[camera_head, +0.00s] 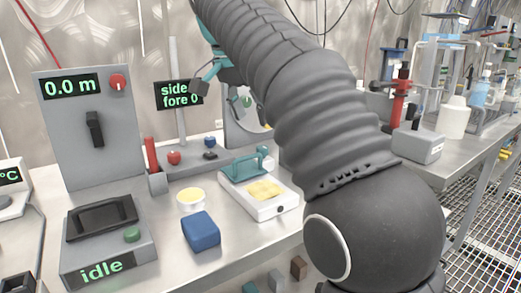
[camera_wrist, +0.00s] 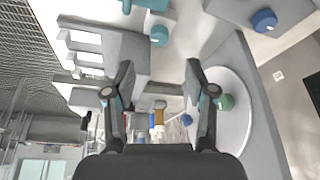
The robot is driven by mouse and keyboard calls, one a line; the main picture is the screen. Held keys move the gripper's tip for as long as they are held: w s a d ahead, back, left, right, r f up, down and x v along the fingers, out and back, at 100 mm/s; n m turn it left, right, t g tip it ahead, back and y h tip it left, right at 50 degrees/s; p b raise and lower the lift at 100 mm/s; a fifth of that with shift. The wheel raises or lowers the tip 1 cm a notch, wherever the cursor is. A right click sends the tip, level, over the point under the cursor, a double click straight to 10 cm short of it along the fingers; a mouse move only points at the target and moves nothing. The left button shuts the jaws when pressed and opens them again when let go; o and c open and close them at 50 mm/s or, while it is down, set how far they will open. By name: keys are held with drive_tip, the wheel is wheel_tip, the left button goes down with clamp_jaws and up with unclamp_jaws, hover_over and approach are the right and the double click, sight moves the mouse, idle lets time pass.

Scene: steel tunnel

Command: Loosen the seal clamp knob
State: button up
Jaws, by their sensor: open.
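No label marks the seal clamp knob, so I cannot tell for certain which knob it is. A green knob (camera_wrist: 225,101) sits on a white round plate (camera_wrist: 236,124) at the right of the wrist view, just outside one finger. A teal knob (camera_wrist: 159,36) is near the top middle there; a teal clamp-like part (camera_head: 248,163) with a rounded end stands on a white device in the head view. My gripper (camera_wrist: 159,78) is open, with nothing between its fingers. In the head view, my gripper (camera_head: 206,78) is high at the back, partly behind my arm.
A blue knob (camera_head: 210,142) and a red knob (camera_head: 174,157) stand on a grey base beneath the "side fore 0" sign (camera_head: 179,95). A blue block (camera_head: 201,231) and a yellow-topped dish (camera_head: 190,199) are in front. A grey panel (camera_head: 91,130) reads "0.0 m".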

sight(262, 147)
drive_tip(key=b+x, duration=0.2)
drive_tip(key=x, duration=0.7)
drive_tip(key=shift+b, duration=0.3)
clamp_jaws()
